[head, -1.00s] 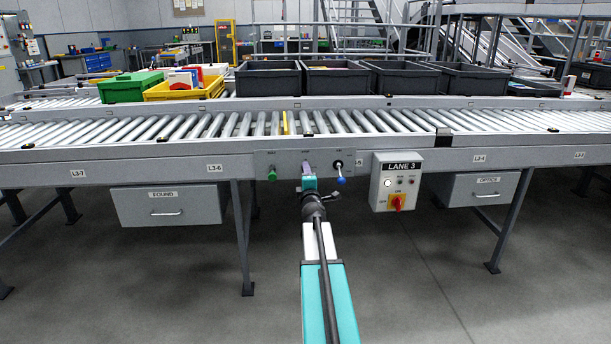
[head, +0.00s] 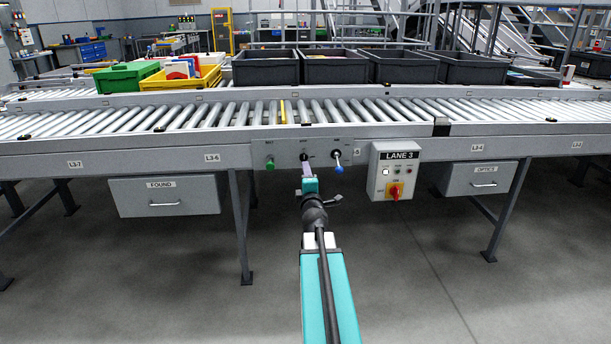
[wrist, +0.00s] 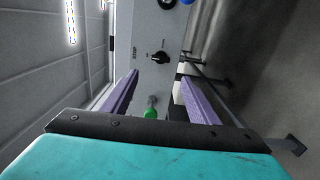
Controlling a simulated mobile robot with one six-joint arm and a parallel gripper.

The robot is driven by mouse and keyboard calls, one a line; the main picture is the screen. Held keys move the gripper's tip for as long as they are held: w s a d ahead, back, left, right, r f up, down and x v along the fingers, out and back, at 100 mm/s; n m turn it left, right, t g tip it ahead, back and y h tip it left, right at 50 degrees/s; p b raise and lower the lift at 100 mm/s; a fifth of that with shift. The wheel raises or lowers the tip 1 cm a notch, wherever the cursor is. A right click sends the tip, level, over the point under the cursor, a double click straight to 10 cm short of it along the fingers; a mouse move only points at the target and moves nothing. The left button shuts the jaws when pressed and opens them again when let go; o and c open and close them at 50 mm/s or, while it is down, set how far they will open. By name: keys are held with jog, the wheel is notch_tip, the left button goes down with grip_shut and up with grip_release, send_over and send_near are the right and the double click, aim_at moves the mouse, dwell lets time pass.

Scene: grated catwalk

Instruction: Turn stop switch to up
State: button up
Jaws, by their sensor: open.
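A grey control panel (head: 285,157) on the conveyor's front rail carries a green knob (head: 270,164), a black knob (head: 305,156) in the middle and a blue-tipped lever (head: 338,168) pointing down. The middle black knob, seen in the wrist view (wrist: 160,57), has a label beside it that looks like STOP. My gripper (head: 307,170), teal with purple fingers, is just below the middle knob in the head view. In the wrist view its open fingers (wrist: 160,76) are spread with nothing gripped. The black knob shows beyond the tips, and the green knob (wrist: 151,112) shows in the gap.
Right of the panel is the LANE 3 box (head: 374,180) with a red and yellow rotary switch (head: 395,191). Drawers marked FOUND (head: 165,204) and OPTICS (head: 484,169) hang below the rail. Totes stand behind the rollers. The floor in front is clear.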

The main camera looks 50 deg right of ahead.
jog(key=shift+s+a, duration=0.35)
jog(key=shift+s, duration=0.05)
dwell(0.4)
